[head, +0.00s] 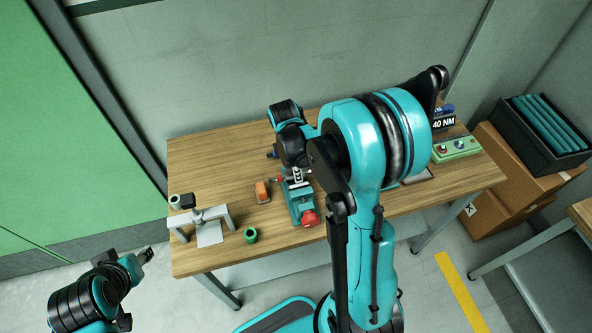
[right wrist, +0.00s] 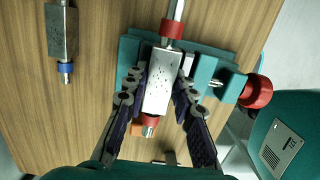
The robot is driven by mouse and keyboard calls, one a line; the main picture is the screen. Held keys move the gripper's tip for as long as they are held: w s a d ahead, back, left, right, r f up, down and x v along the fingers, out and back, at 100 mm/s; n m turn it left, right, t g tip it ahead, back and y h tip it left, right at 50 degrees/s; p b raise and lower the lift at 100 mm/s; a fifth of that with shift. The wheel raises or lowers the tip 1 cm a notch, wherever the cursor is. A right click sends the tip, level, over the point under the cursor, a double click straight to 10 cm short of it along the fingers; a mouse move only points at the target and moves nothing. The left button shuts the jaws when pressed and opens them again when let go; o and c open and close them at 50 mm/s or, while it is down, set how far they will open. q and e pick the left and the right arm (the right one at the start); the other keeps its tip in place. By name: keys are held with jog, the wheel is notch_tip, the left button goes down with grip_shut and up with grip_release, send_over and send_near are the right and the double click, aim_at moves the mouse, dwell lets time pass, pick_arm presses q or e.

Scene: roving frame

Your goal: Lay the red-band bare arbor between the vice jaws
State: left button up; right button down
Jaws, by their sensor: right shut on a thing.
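The red-band bare arbor is a grey metal block with a red collar at each end and a thin shaft; it shows in the right wrist view (right wrist: 160,82). My right gripper (right wrist: 163,92) is shut on its block from both sides. In the head view this gripper (head: 296,177) is over the teal vice (head: 302,203) with its red knob. In the right wrist view the vice (right wrist: 216,72) lies below and around the arbor. I cannot tell whether the arbor rests between the jaws or is above them. My left gripper (head: 146,255) is off the table's left side, its opening unclear.
A blue-band arbor (right wrist: 62,35) lies to the left in the wrist view. An orange block (head: 262,192), a green cup (head: 250,235) and a grey stand (head: 208,223) are left of the vice. A green button box (head: 456,149) is at the right. The front-left tabletop is partly clear.

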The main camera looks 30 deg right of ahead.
jog(key=c, duration=1.2)
grip_release()
jog(key=r, duration=0.4)
jog(key=a+r, duration=0.1)
jog(key=r, duration=0.7)
jog(key=shift+w+a, duration=0.15)
jog(key=shift+a, duration=0.05)
